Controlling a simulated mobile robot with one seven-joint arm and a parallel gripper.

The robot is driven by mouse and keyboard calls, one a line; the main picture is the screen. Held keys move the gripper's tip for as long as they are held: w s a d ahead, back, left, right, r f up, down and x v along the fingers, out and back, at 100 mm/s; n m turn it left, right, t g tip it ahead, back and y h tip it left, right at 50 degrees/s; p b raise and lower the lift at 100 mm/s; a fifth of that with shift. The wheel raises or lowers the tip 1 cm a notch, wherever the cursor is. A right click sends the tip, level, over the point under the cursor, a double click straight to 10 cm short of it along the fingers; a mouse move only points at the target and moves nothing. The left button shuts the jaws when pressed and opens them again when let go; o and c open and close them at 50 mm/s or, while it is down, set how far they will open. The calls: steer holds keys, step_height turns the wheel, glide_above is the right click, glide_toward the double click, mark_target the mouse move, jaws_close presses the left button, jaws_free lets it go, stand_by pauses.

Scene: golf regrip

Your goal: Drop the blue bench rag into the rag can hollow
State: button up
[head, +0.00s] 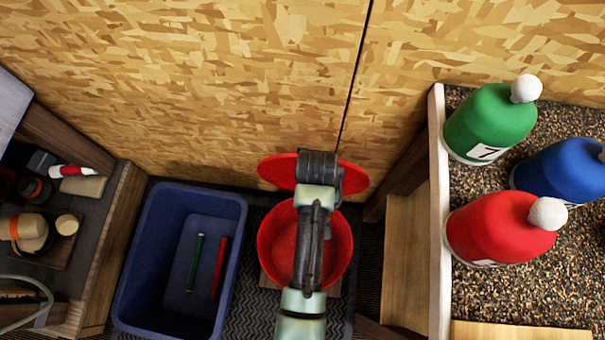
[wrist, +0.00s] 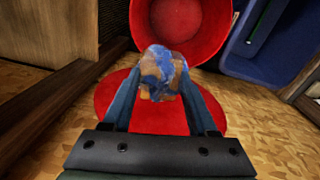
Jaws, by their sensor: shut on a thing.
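The blue bench rag (wrist: 163,70), crumpled and blotched with orange-brown, is between the fingertips of my gripper (wrist: 160,88) in the wrist view. My gripper is shut on it. The red rag can (wrist: 215,45) stands beyond the rag in the wrist view, its round mouth open. Its red lid (wrist: 115,100) is swung open on the near side there. The rag overlaps the can's rim and the lid in that view; its height above them is hard to tell. In the head view my arm crosses the rag can (head: 340,250) and hides the gripper and rag.
A blue bin (head: 150,235) with a green grip (head: 196,262) and a red grip (head: 219,268) inside stands left of the can. A cluttered shelf (head: 100,235) is at far left. Green (head: 490,120), blue (head: 560,170) and red (head: 495,230) headcovers stand on the right.

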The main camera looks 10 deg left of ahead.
steer(key=s+f+b, duration=0.2)
steer(key=f+b, duration=0.5)
steer(key=f, duration=0.5)
steer(key=s+a+f+n+b, duration=0.1)
steer(key=s+f+b, duration=0.2)
steer(key=f+b, duration=0.5)
step_height(320, 180, down, 6)
steer(key=shift+s+r, duration=0.2)
steer(key=shift+s, duration=0.1)
steer(key=shift+r, duration=0.1)
steer(key=o, duration=1.4)
steer(key=r+p, duration=0.1)
steer(key=r, duration=0.3)
steer(key=r+p, duration=0.2)
steer(key=r, duration=0.2)
steer(key=r+p, duration=0.1)
steer(key=r, duration=0.4)
steer(key=shift+a, duration=0.25)
